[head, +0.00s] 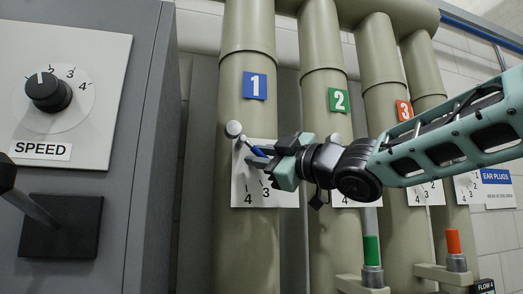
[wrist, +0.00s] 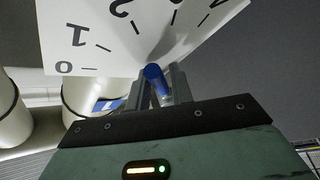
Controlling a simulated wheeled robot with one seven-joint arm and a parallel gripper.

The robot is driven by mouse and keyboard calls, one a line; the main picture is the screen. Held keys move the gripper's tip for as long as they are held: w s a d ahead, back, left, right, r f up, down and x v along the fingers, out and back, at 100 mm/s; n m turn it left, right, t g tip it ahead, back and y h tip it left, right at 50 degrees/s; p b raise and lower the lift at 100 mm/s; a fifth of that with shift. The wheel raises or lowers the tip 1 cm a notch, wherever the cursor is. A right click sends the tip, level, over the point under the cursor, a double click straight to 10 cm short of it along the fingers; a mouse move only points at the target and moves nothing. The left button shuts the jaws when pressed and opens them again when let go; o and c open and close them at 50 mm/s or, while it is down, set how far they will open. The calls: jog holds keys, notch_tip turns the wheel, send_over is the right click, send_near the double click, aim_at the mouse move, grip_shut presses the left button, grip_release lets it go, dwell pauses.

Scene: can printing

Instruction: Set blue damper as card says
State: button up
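The blue damper's lever has a blue handle (head: 259,151), in front of the white scale plate (head: 241,190) on the pipe marked with a blue 1 (head: 255,86). My gripper (head: 252,150) reaches in from the right, its fingers on either side of the blue handle. The wrist view shows the blue handle end (wrist: 155,77) between the two fingers, seemingly gripped, with the plate (wrist: 110,45) behind it, its 0, 1 and 2 readable. The lever's exact setting is hidden.
Pipes marked green 2 (head: 338,101) and red 3 (head: 404,110) stand to the right. A green handle (head: 371,250) and an orange handle (head: 453,243) stand below my arm. A grey cabinet with a SPEED knob (head: 48,91) and black lever fills the left.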

aim_at(267, 140)
jog(key=shift+c, duration=0.2)
grip_shut()
jog(key=shift+r+p, duration=0.15)
jog(key=shift+p, duration=0.2)
jog(key=shift+w+d+r+n+g+p, duration=0.15)
jog(key=shift+r+n+g+p, duration=0.3)
jog(key=shift+p, duration=0.55)
jog(key=n+p, duration=0.1)
jog(key=p, duration=0.1)
jog(key=r+n+g+h+p, duration=0.1)
jog(key=p, duration=0.1)
jog(key=shift+d, duration=0.25)
jog(key=shift+d+r+n+g+h+p, duration=0.15)
jog(key=shift+n+g+h+p, duration=0.1)
jog(key=shift+n+h+p, duration=0.55)
jog(key=shift+r+n+g+h, duration=0.4)
jog(key=shift+n+h, duration=0.1)
jog(key=shift+n, duration=0.55)
